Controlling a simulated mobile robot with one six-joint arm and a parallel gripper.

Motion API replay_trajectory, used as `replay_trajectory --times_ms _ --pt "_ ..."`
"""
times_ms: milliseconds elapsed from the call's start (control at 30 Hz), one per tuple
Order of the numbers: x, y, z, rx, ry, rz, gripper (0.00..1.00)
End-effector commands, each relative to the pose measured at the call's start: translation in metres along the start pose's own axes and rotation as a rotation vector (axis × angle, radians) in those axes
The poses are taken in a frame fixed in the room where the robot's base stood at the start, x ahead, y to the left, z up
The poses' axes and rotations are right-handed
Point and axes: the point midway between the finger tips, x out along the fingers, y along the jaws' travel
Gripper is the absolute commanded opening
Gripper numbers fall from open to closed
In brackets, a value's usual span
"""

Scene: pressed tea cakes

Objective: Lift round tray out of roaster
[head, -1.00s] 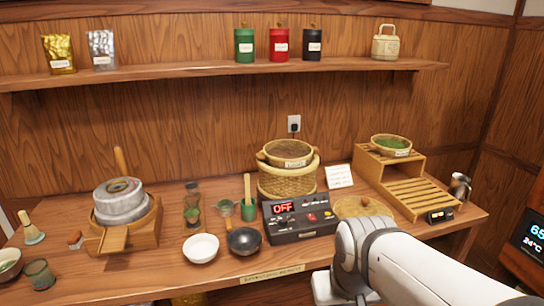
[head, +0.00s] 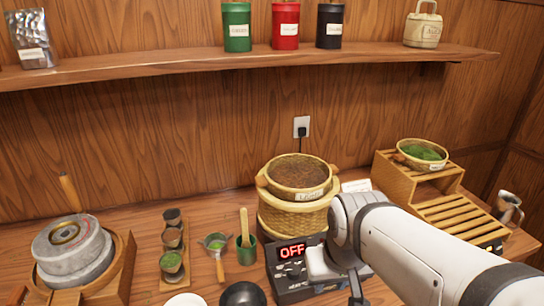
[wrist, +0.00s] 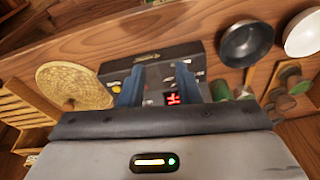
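The round tray (head: 298,190), a shallow woven basket with side handles, a label and brown leaves, sits in the top of the woven roaster (head: 292,220). The roaster stands behind a dark control box (head: 290,292) with a red "OFF" display. The box also shows in the wrist view (wrist: 150,65). My gripper (wrist: 157,82) is open and empty, its two fingers apart above the control box. In the head view my arm is in front and to the right of the roaster, covering part of the box. The tray is not visible in the wrist view.
A slatted wooden stand (head: 400,185) with a basket of green leaves (head: 422,155) is at right. A woven round lid (wrist: 72,85) lies beside the control box. A stone mill (head: 72,250) stands at left. A shelf (head: 200,62) with tins runs above.

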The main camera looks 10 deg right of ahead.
Motion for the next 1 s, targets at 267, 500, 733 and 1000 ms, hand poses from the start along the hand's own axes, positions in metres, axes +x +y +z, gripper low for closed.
replay_trajectory --times_ms 267,500,733,1000 --pt "0.0 0.0 0.0 0.0 0.0 0.0 0.3" --pt "-0.01 0.002 -0.018 0.011 -0.012 0.001 0.3" --pt "-0.042 0.015 -0.096 0.063 -0.066 0.007 0.3" --pt "-0.061 0.033 -0.199 0.126 -0.141 0.013 0.3"
